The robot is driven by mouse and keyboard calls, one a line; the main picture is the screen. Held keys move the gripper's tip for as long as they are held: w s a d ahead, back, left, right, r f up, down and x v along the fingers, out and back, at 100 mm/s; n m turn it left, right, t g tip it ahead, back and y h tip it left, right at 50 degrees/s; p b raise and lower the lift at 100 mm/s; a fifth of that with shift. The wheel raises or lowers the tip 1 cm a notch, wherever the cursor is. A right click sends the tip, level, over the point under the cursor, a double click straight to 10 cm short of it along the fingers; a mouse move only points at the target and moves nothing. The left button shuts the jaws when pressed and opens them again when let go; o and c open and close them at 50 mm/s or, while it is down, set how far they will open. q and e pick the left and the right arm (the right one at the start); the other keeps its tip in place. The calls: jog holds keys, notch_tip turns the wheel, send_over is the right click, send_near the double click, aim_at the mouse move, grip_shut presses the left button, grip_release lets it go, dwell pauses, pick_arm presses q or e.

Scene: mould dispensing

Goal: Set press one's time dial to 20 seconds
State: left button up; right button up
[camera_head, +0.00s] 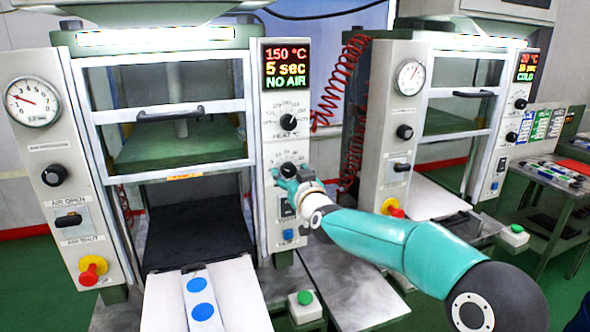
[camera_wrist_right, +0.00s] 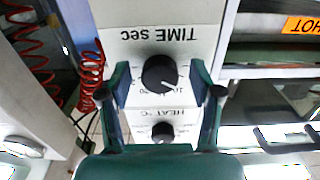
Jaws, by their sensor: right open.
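Press one's black time dial (camera_head: 288,170) is on its right-hand panel, below the heat dial (camera_head: 288,122). Its display (camera_head: 287,65) reads 150 °C, 5 sec, NO AIR. My right gripper (camera_head: 284,181) is at the time dial and partly covers it. In the right wrist view the picture is upside down, and the time dial (camera_wrist_right: 160,73) lies between the two open fingertips of the gripper (camera_wrist_right: 160,93), with a gap on each side. The heat dial (camera_wrist_right: 162,132) shows nearer the palm. My left gripper is not in view.
Press one's left panel has a gauge (camera_head: 33,101) and a red-and-yellow button (camera_head: 92,270). A second press (camera_head: 400,140) stands to the right, with red coiled hoses (camera_head: 345,80) between the two. A blue button (camera_head: 288,234) is below the dial. A side table (camera_head: 555,180) stands far right.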

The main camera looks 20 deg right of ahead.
jog(key=shift+w, duration=0.2)
jog(key=c, duration=1)
jog(key=shift+d, duration=0.25)
jog(key=shift+c, duration=0.7)
jog(key=shift+a, duration=0.2)
